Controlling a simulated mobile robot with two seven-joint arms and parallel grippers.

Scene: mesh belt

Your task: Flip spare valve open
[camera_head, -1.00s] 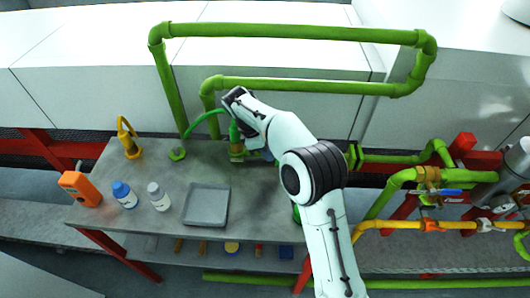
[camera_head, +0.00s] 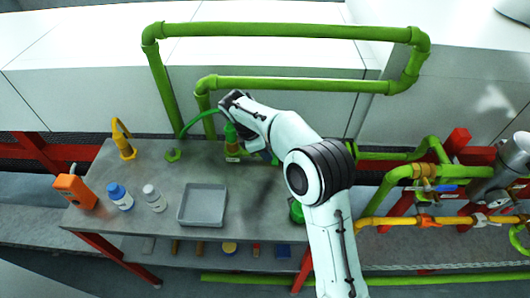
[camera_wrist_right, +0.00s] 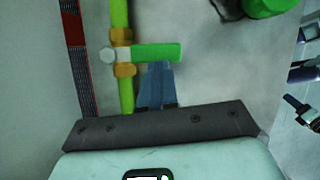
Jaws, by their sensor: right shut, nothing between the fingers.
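The spare valve shows in the right wrist view as a green lever (camera_wrist_right: 157,52) standing out crosswise from a green pipe (camera_wrist_right: 120,20) with brass fittings. In the head view the valve (camera_head: 233,148) is at the back of the grey bench, partly hidden by my right arm. My right gripper (camera_wrist_right: 160,66) is shut and empty. Its blue fingertips are at the lever's near edge; I cannot tell whether they touch it. In the head view the gripper (camera_head: 268,155) is just right of the valve, mostly hidden by its wrist. My left gripper is not in view.
A grey tray (camera_head: 203,222), two bottles (camera_head: 120,197) (camera_head: 154,198), an orange meter (camera_head: 75,191) and a yellow hook-shaped fitting (camera_head: 124,140) stand on the bench. Green pipes (camera_head: 290,31) rise behind. Yellow and green piping (camera_head: 440,222) is at the right.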

